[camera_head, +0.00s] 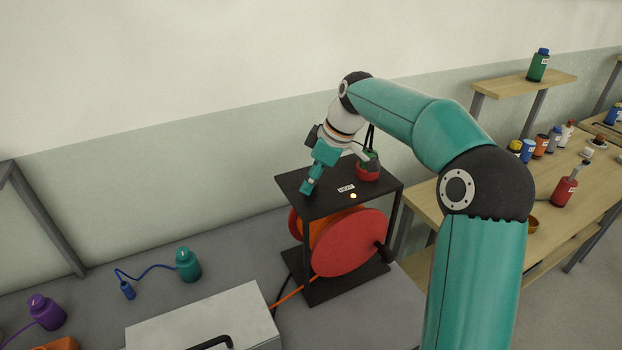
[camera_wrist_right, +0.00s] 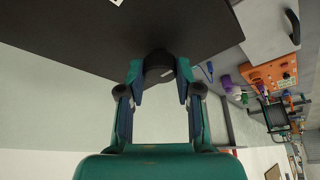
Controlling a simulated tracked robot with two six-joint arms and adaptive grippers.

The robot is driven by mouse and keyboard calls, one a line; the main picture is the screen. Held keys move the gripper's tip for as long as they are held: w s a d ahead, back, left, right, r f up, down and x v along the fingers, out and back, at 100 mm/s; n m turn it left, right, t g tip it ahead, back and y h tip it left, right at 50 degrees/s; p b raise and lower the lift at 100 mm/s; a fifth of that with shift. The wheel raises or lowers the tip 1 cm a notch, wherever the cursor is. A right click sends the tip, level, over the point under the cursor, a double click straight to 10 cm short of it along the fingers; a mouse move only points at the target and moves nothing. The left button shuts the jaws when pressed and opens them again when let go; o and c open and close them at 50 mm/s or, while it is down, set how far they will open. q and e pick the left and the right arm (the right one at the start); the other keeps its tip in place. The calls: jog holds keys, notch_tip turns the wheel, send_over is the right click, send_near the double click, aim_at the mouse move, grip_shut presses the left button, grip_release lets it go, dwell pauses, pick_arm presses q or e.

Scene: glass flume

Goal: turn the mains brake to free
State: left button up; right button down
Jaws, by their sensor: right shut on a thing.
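The cable reel has a black frame with a flat top plate (camera_head: 325,203) and a red drum (camera_head: 350,243) below, in the head view. A small white label (camera_head: 346,188) with dark letters, too small to read surely, lies on the plate. A pale glowing lamp sits near its front edge. My right gripper (camera_head: 307,187) reaches down to the left part of the plate. In the wrist view my right gripper (camera_wrist_right: 159,72) is shut on a dark round knob (camera_wrist_right: 158,63) against the black plate (camera_wrist_right: 90,35). A light mark shows on the knob. The knob is hidden in the head view. My left gripper is out of view.
A red and dark round object (camera_head: 368,171) stands on the plate's back right, close to my wrist. A grey case (camera_head: 205,318) and a teal bottle-shaped object (camera_head: 187,264) with a blue lead lie left of the reel. A wooden bench with bottles stands right.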

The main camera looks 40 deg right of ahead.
jog(key=shift+r, duration=0.1)
jog(key=c, duration=0.8)
grip_release()
jog(key=v, duration=1.1)
jog(key=shift+s+d+r, duration=0.15)
jog(key=shift+r, duration=0.2)
jog(key=shift+f, duration=0.1)
